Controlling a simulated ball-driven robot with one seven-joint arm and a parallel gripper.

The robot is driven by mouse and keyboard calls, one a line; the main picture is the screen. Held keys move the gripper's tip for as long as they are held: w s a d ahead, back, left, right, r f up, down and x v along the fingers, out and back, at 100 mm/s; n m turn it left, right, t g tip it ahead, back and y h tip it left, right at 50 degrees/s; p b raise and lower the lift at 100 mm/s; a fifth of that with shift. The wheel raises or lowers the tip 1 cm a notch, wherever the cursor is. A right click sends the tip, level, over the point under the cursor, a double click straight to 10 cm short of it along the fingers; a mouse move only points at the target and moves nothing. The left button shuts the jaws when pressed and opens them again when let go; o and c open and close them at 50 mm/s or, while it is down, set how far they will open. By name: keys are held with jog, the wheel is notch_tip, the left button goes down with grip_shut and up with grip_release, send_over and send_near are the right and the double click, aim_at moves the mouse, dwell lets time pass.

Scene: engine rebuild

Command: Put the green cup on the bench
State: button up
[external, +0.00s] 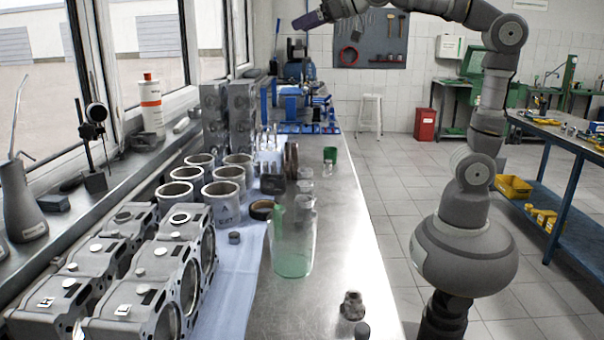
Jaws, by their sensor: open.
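A small green cup (330,154) stands on the metal bench (345,245), near its right edge and toward the far half. A larger clear, green-tinted jug (292,245) stands nearer on the same bench. My gripper (306,21) is raised at the top of the view, high above the far part of the bench and well apart from the cup. It is open, and no object shows in it. Its fingers are small and hard to make out.
Clear glasses (304,187) stand between the jug and the green cup. Engine blocks (150,265) and cylinder sleeves (221,202) fill the left side on a blue cloth (235,280). Dark metal parts (352,306) stand near the front right edge. The bench's right strip is mostly bare.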

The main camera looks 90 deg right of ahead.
jog(key=s+a+r+n+t+y, duration=0.2)
jog(key=s+a+r, duration=0.5)
jog(key=a, duration=0.3)
jog(key=shift+r+y, duration=0.3)
jog(key=shift+r, duration=0.6)
